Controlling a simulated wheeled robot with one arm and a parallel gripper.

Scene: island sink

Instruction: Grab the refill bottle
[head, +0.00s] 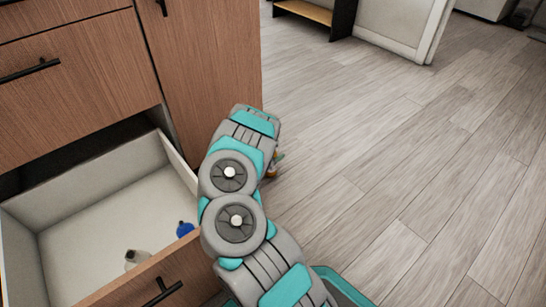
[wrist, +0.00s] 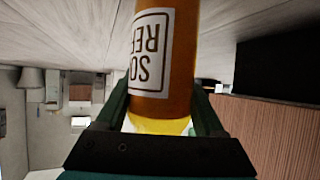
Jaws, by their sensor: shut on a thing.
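The refill bottle (wrist: 180,60) is an orange-brown bottle with a white label and a yellow end, seen large in the wrist view. The label shows upside-down lettering that looks like "SO... REF...". My gripper (wrist: 165,115) is shut on it, with one dark green finger on each side. In the head view my arm hides most of the gripper. Only a small orange bit of the bottle (head: 272,171) shows past the arm's right edge, beside the cabinet and above the floor.
An open drawer (head: 102,189) at left holds a blue-capped item (head: 184,229) and a whitish bottle (head: 136,259). Wooden cabinet fronts (head: 205,70) with black handles stand behind it. The wood floor (head: 400,150) to the right is clear. A white panel (head: 400,25) stands at the back.

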